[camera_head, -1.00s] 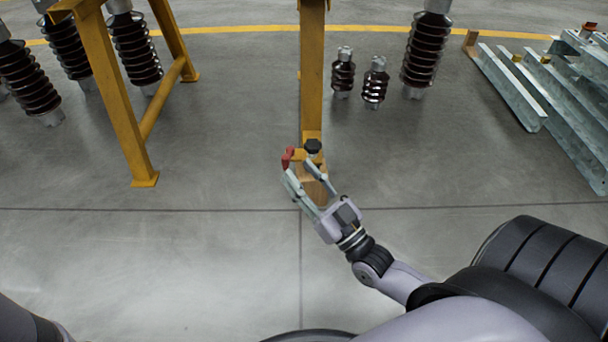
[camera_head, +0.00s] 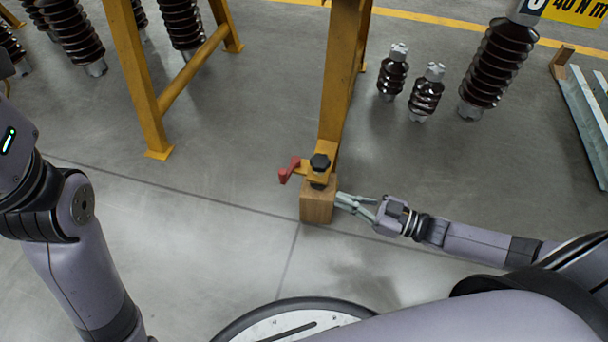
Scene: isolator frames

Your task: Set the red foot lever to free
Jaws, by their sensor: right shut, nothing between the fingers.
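The red foot lever (camera_head: 288,170) sticks out to the left at the base of a yellow post (camera_head: 342,75). My right gripper (camera_head: 341,201) is shut and empty. Its fingertips are at the right side of the wooden block, on the far side of the post from the lever; I cannot tell whether they touch the block. My left arm shows at the left edge, but its gripper is outside the picture.
A yellow trestle leg (camera_head: 137,80) stands on the left, with several brown insulators behind it. Two small insulators (camera_head: 393,72) and a large one (camera_head: 497,68) stand right of the post. Steel profiles (camera_head: 584,115) lie at the far right. The floor in front is clear.

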